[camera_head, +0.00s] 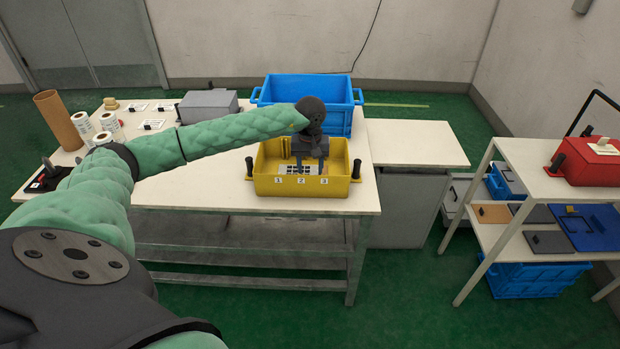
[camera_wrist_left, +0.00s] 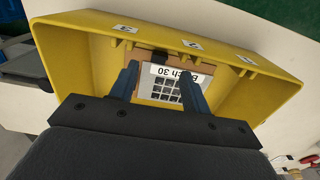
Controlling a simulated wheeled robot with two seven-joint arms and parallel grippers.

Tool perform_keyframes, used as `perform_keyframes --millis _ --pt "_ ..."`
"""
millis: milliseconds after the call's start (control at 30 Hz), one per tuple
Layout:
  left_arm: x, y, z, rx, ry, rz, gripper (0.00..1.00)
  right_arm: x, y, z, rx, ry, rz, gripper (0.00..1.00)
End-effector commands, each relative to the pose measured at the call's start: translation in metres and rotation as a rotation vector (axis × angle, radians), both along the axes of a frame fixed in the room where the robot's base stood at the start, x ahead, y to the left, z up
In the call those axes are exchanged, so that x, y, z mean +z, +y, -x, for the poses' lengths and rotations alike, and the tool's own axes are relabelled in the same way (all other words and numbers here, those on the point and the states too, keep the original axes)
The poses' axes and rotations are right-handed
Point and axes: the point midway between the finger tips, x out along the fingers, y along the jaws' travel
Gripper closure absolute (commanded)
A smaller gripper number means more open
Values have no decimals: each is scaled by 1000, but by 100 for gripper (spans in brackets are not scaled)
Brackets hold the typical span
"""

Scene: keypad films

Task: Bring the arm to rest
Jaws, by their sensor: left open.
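My left arm (camera_head: 220,135) reaches across the table from the left in the head view. Its gripper (camera_head: 300,163) points down over the yellow crate (camera_head: 310,187), whose front wall carries the labels 1, 2 and 3. In the left wrist view the open gripper (camera_wrist_left: 160,85) has its two fingers apart, in front of a card (camera_wrist_left: 172,82) with a dark keypad grid and the print "Batch 30". The card lies inside the yellow crate (camera_wrist_left: 75,40). Whether the fingers touch it I cannot tell. My right gripper is not in view.
A blue crate (camera_head: 338,95) stands behind the yellow one. A grey box (camera_head: 208,105), white rolls (camera_head: 83,125) and a brown tube (camera_head: 58,120) are on the table's left. A shelf (camera_head: 545,180) with a red box (camera_head: 588,163) stands at the right. The table's right end (camera_head: 410,143) is clear.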

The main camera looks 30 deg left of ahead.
Motion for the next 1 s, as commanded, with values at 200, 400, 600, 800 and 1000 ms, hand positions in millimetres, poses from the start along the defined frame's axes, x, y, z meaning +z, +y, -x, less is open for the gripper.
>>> perform_keyframes --millis 200,400,600,800,1000 --pt "16 1 0 0 0 0 53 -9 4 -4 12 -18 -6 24" --pt "18 0 0 0 1 0 53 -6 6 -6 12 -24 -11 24" --pt "18 0 0 0 1 0 53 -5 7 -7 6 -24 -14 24" --pt "18 0 0 32 1 0 53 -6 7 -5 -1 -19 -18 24" --pt "18 -6 -8 168 -42 35 53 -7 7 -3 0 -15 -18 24"
